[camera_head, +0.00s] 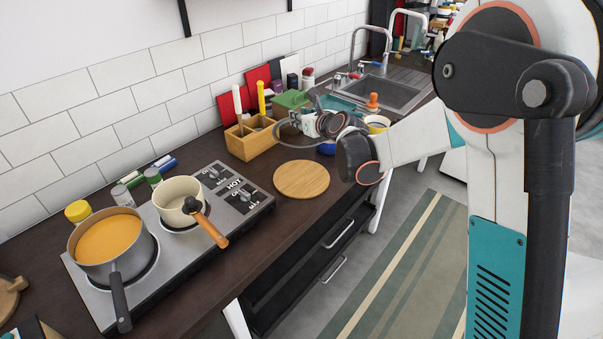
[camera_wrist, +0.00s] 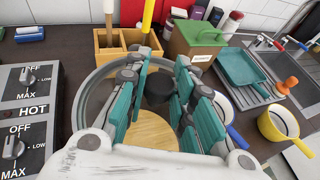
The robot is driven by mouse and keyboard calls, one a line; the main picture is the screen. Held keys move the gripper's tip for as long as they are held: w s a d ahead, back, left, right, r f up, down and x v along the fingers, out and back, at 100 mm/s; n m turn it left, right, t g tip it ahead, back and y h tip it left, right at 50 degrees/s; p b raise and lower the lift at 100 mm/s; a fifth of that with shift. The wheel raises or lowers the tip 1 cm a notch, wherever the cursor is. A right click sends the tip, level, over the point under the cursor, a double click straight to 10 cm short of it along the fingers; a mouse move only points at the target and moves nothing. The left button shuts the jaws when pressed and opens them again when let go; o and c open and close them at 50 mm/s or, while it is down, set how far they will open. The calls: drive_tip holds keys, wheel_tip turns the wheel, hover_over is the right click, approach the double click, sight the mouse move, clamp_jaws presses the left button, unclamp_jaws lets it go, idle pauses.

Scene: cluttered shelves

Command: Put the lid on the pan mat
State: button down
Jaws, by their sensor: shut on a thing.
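The lid (camera_wrist: 90,82) is round and clear with a grey rim and a black knob (camera_wrist: 160,88). My gripper (camera_wrist: 160,95) is shut on the knob, with its teal finger pads on both sides. In the head view my gripper (camera_head: 318,122) holds the lid (camera_head: 281,127) above the counter, partly hidden by the fingers. The pan mat, a round wooden board (camera_head: 301,180), lies bare on the counter right of the stove. In the wrist view the mat (camera_wrist: 150,132) shows below the lid, partly covered by my gripper.
A stove (camera_head: 234,200) with an orange-filled pot (camera_head: 108,238) and a cream pan (camera_head: 180,198) stands left. A wooden utensil box (camera_head: 252,140) stands behind the mat.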

wheel_tip(320, 180, down, 18)
drive_tip(key=b, duration=0.5)
drive_tip(key=shift+b, duration=0.35)
drive_tip(key=shift+f, duration=0.1)
drive_tip(key=c, duration=1.4)
unclamp_jaws()
drive_tip(key=shift+o, duration=0.2)
drive_tip(key=shift+s+d+r, duration=0.1)
drive_tip(key=shift+d+r, duration=0.05)
drive_tip(key=shift+r, duration=0.05)
drive_tip(key=p+v, duration=0.3)
drive_tip(key=v, duration=0.8)
drive_tip(key=shift+s, duration=0.3)
